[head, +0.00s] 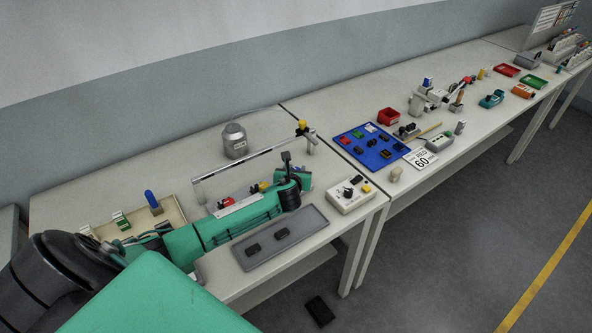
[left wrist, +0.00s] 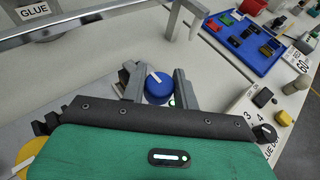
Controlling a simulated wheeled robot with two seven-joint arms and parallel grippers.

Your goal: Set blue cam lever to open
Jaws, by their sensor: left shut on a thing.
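My left gripper (head: 292,184) is at the right end of the near table, at the front of the metal rail frame. In the left wrist view its two grey fingers (left wrist: 158,86) are shut on a round blue knob-like part (left wrist: 158,92) with a white mark on top. The fingers stand on either side of it, and its lower part is hidden. In the head view the gripper hides this part. A separate upright blue lever (head: 152,199) stands in a beige tray (head: 172,211) at the left. I cannot tell which is the cam lever. My right gripper is not in view.
A grey tray (head: 262,262) with two black parts lies in front of my arm. A white box (head: 350,196) with a black knob is to the right. The rail frame (head: 250,161) stands behind. A blue board (head: 352,133) lies on the neighbouring table.

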